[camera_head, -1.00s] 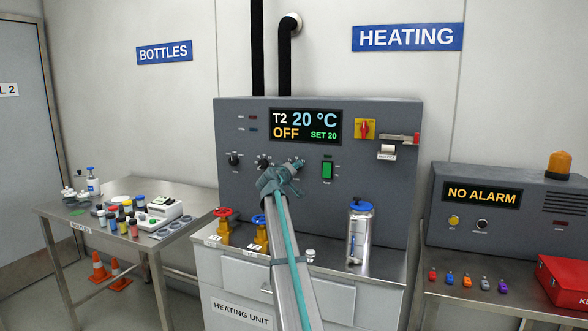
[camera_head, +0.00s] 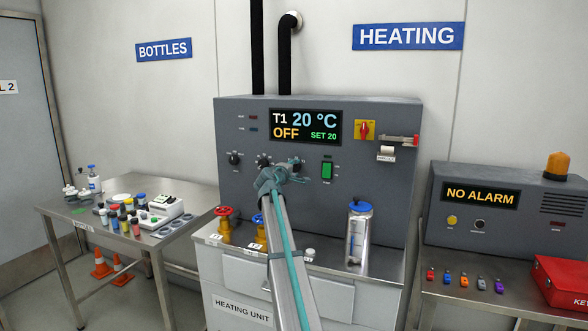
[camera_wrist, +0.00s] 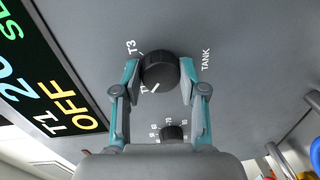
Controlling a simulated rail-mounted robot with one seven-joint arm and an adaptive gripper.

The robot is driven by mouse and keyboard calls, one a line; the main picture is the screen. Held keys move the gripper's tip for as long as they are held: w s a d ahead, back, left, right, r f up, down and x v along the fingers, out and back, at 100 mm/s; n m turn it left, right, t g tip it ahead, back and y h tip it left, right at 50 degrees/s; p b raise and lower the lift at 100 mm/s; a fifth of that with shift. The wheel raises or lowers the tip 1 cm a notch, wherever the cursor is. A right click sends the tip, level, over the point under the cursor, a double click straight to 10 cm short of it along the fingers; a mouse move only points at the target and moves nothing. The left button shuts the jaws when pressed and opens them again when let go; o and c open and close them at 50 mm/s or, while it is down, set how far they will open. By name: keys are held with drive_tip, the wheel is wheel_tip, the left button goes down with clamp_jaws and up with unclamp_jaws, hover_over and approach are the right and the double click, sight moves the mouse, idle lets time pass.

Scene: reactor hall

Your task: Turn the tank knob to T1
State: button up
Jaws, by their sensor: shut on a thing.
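The tank knob (camera_wrist: 160,68) is round and black, with the label TANK (camera_wrist: 206,60) beside it in the wrist view. My gripper (camera_wrist: 159,78) has its two teal fingers on opposite sides of the knob, shut on it. The knob's white mark points to the lower left, near a partly hidden T label; T3 shows above that. In the head view my gripper (camera_head: 296,176) is at the panel, partly covering the knob (camera_head: 297,162). The display (camera_head: 306,126) reads T1, 20 °C, OFF, SET 20.
A second knob (camera_wrist: 172,132) with a number scale sits close by under my gripper. A green switch (camera_head: 327,170) is to the right on the panel. Red (camera_head: 224,212) and yellow-bodied valves and a metal flask (camera_head: 359,235) stand on the ledge below.

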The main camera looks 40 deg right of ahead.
idle(0.4)
drive_tip(key=o, duration=1.1)
drive_tip(key=shift+o, duration=0.2)
drive_tip(key=f+v, duration=0.1)
drive_tip(key=v, duration=1.1)
drive_tip(key=shift+r, duration=0.5)
